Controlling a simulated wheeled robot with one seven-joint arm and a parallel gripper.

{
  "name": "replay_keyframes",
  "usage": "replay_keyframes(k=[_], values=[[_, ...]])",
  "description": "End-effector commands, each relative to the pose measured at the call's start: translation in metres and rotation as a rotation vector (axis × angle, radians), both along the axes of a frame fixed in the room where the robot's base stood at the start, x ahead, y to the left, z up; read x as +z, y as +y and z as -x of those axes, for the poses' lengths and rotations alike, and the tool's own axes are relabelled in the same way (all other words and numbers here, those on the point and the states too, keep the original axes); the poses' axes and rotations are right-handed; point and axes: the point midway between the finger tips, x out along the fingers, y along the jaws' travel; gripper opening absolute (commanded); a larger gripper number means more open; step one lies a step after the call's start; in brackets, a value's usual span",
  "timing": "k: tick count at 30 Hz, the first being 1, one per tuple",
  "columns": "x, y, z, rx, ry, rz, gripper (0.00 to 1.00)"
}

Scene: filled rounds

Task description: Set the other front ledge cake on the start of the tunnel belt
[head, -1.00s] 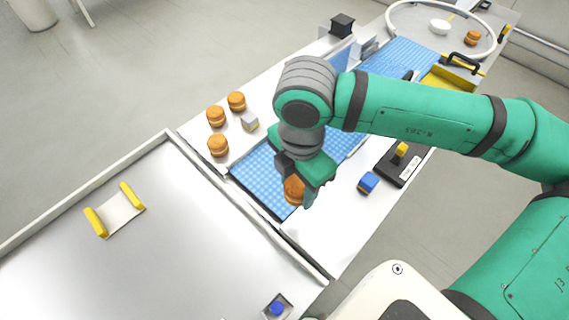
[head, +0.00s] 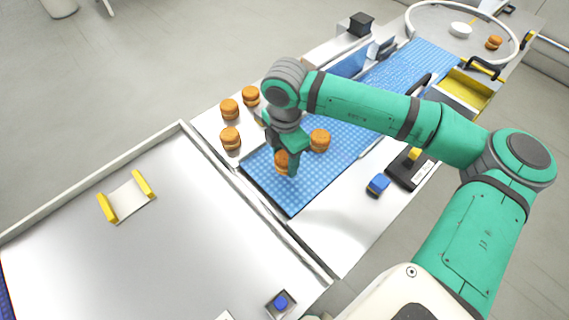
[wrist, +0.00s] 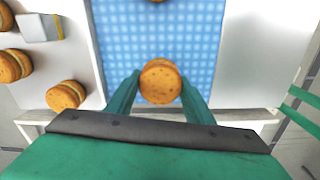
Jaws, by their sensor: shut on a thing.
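My gripper (head: 286,168) is shut on a round orange-brown cake (head: 282,161), over the near end of the blue checked belt (head: 290,198). In the wrist view the held cake (wrist: 160,82) sits between the two green fingers, with the belt (wrist: 120,45) beneath and around it. I cannot tell whether the cake touches the belt. A second cake (head: 320,140) rests on the belt farther along; its edge shows at the top of the wrist view (wrist: 157,1). Three cakes (head: 229,109) (head: 250,95) (head: 230,138) stand on the white surface left of the belt.
A grey block with a yellow stripe (wrist: 38,27) stands near the left cakes. A blue block (head: 378,184) and a black control box (head: 404,170) lie right of the belt. A large metal tray (head: 120,260) with a raised rim fills the lower left.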

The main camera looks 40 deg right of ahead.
Motion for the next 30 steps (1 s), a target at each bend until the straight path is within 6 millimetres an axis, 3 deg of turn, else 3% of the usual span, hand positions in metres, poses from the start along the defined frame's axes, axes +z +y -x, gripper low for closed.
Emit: replay_keyframes(k=[7, 19, 21, 22, 30], values=[[-0.032, -0.001, -0.002, 0.000, 0.002, -0.001, 0.38], [-0.037, -0.001, -0.003, 0.001, 0.000, 0.000, 0.38], [-0.037, -0.001, -0.003, 0.001, 0.000, 0.000, 0.62], [-0.037, -0.001, -0.003, 0.001, 0.000, 0.000, 0.66], [-0.036, -0.001, -0.003, 0.001, 0.000, 0.001, 0.66]])
